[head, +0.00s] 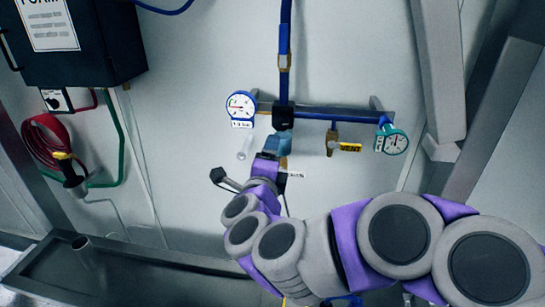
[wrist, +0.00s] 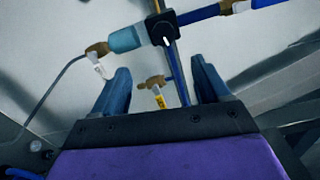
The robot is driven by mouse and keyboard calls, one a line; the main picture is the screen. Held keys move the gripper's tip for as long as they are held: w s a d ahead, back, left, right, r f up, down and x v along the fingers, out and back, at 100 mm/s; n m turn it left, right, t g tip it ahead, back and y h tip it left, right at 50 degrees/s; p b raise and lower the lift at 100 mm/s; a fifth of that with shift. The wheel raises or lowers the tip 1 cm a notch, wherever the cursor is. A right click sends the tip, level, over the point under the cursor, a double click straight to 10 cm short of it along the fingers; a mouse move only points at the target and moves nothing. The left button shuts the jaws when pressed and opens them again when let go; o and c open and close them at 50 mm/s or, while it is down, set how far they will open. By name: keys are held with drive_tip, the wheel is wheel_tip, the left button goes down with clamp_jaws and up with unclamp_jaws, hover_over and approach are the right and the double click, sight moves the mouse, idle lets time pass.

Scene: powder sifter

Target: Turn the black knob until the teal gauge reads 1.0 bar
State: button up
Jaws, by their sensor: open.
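The black knob (head: 283,117) sits at the junction of the blue pipes in the head view. In the wrist view the black knob (wrist: 163,28) shows a white mark, just beyond my fingers. The teal gauge (head: 391,141) hangs at the right end of the horizontal blue pipe; its reading is too small to make out. My gripper (head: 272,153) is just below the knob in the head view, partly hidden by its own wrist. In the wrist view my gripper (wrist: 160,72) is open, fingers apart, with nothing held between them.
A blue-rimmed gauge (head: 240,105) is left of the knob. A brass valve with a yellow tag (head: 347,147) hangs between knob and teal gauge. A teal cylinder (wrist: 126,38) adjoins the knob. A dark box (head: 70,45) and red hose (head: 45,140) are at left.

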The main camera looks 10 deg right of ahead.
drive_tip(key=shift+s+a, duration=0.15)
drive_tip(key=shift+s, duration=0.4)
drive_tip(key=s+a+f+n+g+y+b, duration=0.1)
drive_tip(key=s+a+n+y, duration=0.1)
drive_tip(key=a+n+y, duration=0.75)
drive_tip(key=s+a+f+n+g+y+b, duration=0.1)
drive_tip(key=s+a+f+n+g+y, duration=0.1)
drive_tip(key=s+f+n+g, duration=0.5)
drive_tip(key=s+d+f+n+g+h, duration=0.2)
drive_tip(key=s+d+f+g, duration=0.1)
drive_tip(key=s, duration=0.6)
drive_tip(key=s+d+f+n+g+h, duration=0.2)
drive_tip(key=s+d+f+g, duration=0.2)
drive_tip(key=s+d, duration=0.4)
drive_tip(key=s+d+f+n+g+h+b, duration=0.1)
drive_tip(key=s+d+f+g, duration=0.3)
drive_tip(key=s, duration=0.5)
drive_tip(key=shift+s+d+f+n+h, duration=0.45)
drive_tip(key=shift+d+f+n, duration=0.45)
drive_tip(key=shift+d, duration=0.25)
drive_tip(key=shift+w, duration=0.1)
